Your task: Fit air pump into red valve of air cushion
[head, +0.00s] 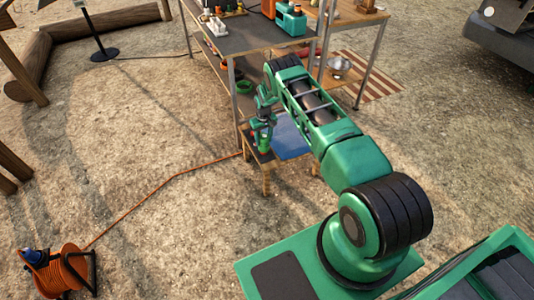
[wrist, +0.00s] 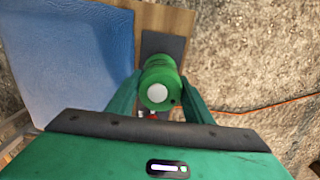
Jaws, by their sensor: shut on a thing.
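My gripper (wrist: 160,98) is shut on the air pump (wrist: 158,80), a green ribbed cylinder with a pale round disc on its end. In the head view my gripper (head: 264,128) points down over a low wooden stool or table, with the green pump (head: 265,143) below it. The blue air cushion (wrist: 70,60) lies to the left of the pump in the wrist view, and it shows on the low table in the head view (head: 291,138). A small red bit (wrist: 142,115) shows beside the pump; I cannot tell whether it is the valve. The pump's lower end is hidden.
A dark pad (wrist: 164,44) lies under the pump on the wooden top. A grey shelf table (head: 245,38) with bottles and boxes stands just behind. An orange cable (head: 155,195) runs across the ground to a reel (head: 62,272). Open gravel lies left.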

